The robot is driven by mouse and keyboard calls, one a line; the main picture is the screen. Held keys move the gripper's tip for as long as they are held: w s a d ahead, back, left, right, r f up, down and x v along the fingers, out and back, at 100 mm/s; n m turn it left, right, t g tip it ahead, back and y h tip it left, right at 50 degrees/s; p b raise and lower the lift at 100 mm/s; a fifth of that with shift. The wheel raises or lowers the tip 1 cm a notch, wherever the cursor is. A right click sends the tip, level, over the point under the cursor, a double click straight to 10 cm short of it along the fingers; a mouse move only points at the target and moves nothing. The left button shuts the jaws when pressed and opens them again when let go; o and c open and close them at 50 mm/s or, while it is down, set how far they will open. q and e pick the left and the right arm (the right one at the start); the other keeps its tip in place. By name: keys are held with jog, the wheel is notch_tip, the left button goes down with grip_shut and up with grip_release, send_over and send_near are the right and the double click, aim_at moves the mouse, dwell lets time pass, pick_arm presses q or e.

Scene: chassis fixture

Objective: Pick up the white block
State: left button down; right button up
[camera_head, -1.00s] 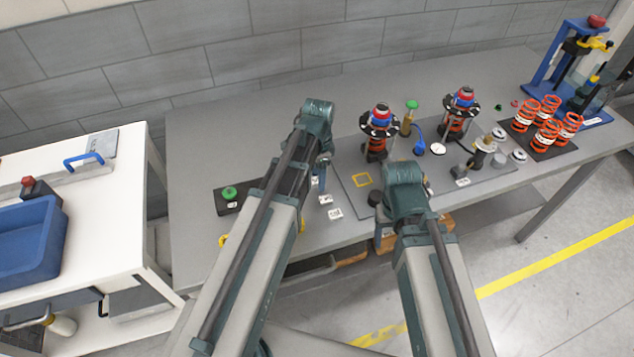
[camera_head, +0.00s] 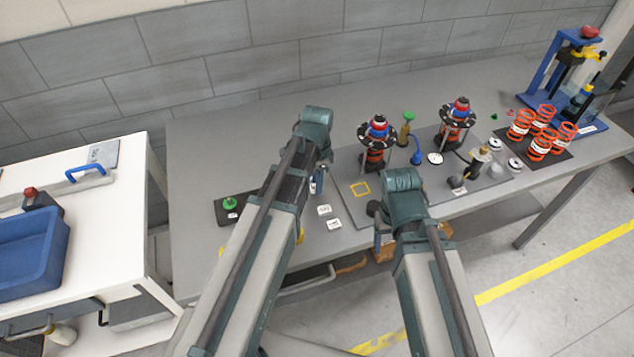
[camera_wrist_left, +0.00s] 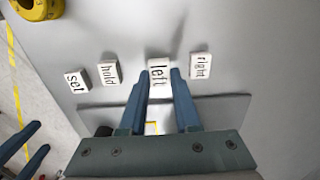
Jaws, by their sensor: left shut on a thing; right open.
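Several small white blocks with black words lie in a row in the left wrist view: "set" (camera_wrist_left: 77,82), "hold" (camera_wrist_left: 109,73), "left" (camera_wrist_left: 159,71) and "right" (camera_wrist_left: 200,66). My left gripper (camera_wrist_left: 159,84) is shut on the "left" block, one finger on each side. I cannot tell whether that block is clear of the table. In the head view my left gripper (camera_head: 318,182) points down, its fingers partly hidden by my arm. Two white blocks (camera_head: 324,210) (camera_head: 334,224) lie in front of it. My right gripper (camera_head: 378,238) is open, mostly hidden behind its wrist; its fingers show in the left wrist view (camera_wrist_left: 24,148).
The grey table (camera_head: 225,135) has free room at the back left. A green-knobbed piece (camera_head: 230,204) stands at left. Orange springs (camera_head: 543,143) stand far right.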

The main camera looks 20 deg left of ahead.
pick_arm(q)
jog(key=shift+r+p, duration=0.5)
jog(key=shift+r, duration=0.4)
jog(key=shift+s+d+r+p, duration=0.15)
jog(key=shift+r+p, duration=0.2)
jog(key=s+d, duration=0.3)
jog(key=d, duration=0.1)
jog(key=s+d, duration=0.2)
jog(key=d, duration=0.2)
jog(key=s+d, duration=0.3)
jog(key=d, duration=0.2)
jog(key=shift+s+r+p, duration=0.35)
jog(key=shift+r+p, duration=0.05)
pick_arm(e)
notch_tip(320, 180, up, 3)
jog(key=shift+r, duration=0.15)
